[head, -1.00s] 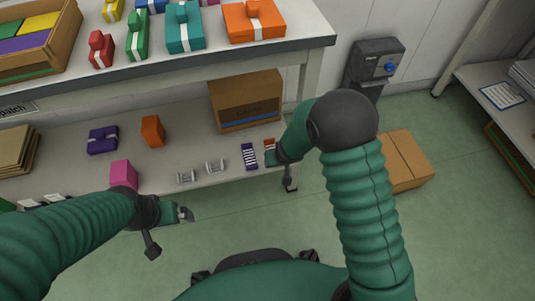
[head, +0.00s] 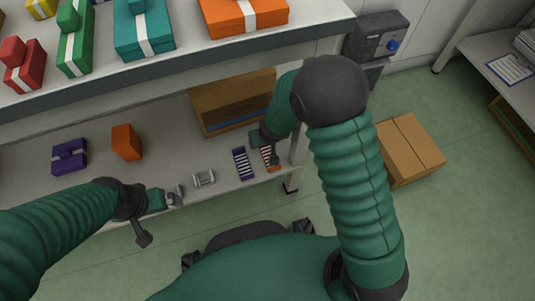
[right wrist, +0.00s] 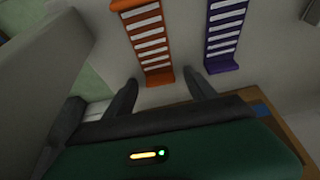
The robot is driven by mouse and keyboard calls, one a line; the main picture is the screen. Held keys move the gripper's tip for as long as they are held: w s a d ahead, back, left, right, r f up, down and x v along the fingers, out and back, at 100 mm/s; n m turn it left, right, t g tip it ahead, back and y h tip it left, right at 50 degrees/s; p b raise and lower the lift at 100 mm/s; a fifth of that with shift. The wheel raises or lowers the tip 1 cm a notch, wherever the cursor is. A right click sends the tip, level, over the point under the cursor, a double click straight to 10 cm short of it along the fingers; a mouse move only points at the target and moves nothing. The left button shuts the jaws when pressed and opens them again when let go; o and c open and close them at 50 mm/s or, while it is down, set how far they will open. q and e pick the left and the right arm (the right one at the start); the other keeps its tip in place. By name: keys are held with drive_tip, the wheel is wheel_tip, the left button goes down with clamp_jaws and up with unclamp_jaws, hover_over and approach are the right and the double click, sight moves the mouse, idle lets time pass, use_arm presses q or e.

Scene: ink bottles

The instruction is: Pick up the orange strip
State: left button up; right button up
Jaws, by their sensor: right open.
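The orange strip (right wrist: 150,45), with white bars across it, lies on the lower shelf; it also shows in the head view (head: 271,159), partly hidden by my right gripper. My right gripper (right wrist: 161,78) is open and empty, and the near end of the strip lies between its fingertips in the right wrist view. I cannot tell its height above the strip.
A cardboard box (head: 232,103) is behind the strips. The upper shelf edge (head: 180,76) overhangs the lower shelf (head: 85,189).

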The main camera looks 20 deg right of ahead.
drive_tip(key=c, duration=1.4)
drive_tip(key=shift+r, duration=0.1)
